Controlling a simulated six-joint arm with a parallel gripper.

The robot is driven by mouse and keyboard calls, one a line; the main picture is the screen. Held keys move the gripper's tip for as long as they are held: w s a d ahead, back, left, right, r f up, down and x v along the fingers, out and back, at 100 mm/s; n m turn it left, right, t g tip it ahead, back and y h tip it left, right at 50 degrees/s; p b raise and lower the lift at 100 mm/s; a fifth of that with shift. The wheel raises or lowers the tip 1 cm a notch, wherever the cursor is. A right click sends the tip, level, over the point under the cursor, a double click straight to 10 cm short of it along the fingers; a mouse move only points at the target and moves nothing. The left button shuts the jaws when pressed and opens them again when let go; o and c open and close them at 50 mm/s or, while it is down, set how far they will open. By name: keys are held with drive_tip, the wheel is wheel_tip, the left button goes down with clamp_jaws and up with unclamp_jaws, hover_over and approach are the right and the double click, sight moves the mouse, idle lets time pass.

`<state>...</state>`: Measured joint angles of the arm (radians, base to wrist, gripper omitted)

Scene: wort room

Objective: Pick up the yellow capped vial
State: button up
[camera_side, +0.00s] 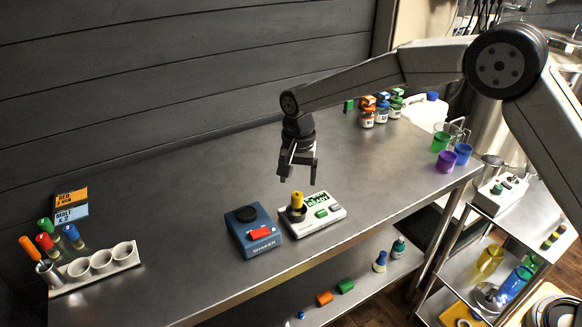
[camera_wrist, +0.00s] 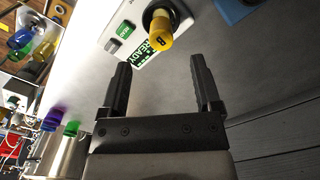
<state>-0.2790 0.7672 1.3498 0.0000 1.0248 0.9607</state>
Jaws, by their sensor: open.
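The yellow capped vial (camera_side: 297,201) stands upright in the round well of a white device with a green READY screen (camera_side: 318,222). In the wrist view the yellow vial (camera_wrist: 161,32) shows its cap end, marked with a dark letter, beyond my fingertips. My gripper (camera_side: 298,172) is above the vial, pointing down, apart from it. In the wrist view my gripper (camera_wrist: 160,72) has its two dark fingers spread with nothing between them. The lower part of the vial is hidden in the well.
A blue shaker (camera_side: 253,232) with a red button stands just left of the device. A white rack (camera_side: 97,268) and several capped vials are at the table's left end. Several small bottles (camera_side: 382,107) and coloured cups (camera_side: 446,160) stand toward the right. The table behind the device is clear.

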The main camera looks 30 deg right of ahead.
sight(297, 195)
drive_tip(key=shift+a+f, duration=0.1)
drive_tip(key=shift+f, duration=3.8)
clamp_jaws()
